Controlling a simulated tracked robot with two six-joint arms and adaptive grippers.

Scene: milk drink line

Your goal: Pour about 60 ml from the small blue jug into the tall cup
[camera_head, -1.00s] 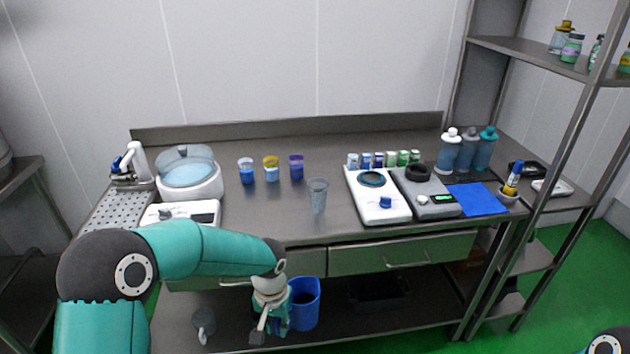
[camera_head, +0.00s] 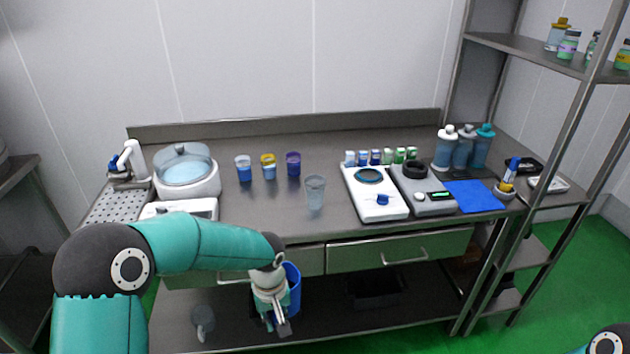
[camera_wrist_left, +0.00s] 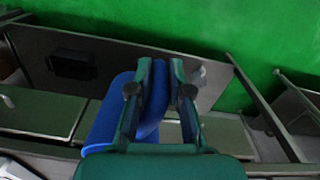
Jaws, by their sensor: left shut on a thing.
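The blue jug (camera_head: 293,285) is at my left gripper (camera_head: 279,326), in front of the workbench and below the top's level. The jug is partly hidden behind the gripper. In the left wrist view the jug (camera_wrist_left: 105,125) is beside and between the fingers of my left gripper (camera_wrist_left: 163,72), which is shut on it, seemingly at the handle side. Its contents do not show. The tall clear cup (camera_head: 315,192) stands upright on the bench near its front edge, up and to the right of the jug. My right gripper is out of view.
Three small cups, one of them yellow-rimmed (camera_head: 268,167), stand behind the tall cup. A white scale (camera_head: 375,193) and a grey device (camera_head: 424,191) are to its right. A lidded white machine (camera_head: 186,175) is left. A clear vessel (camera_head: 203,318) is on the lower shelf.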

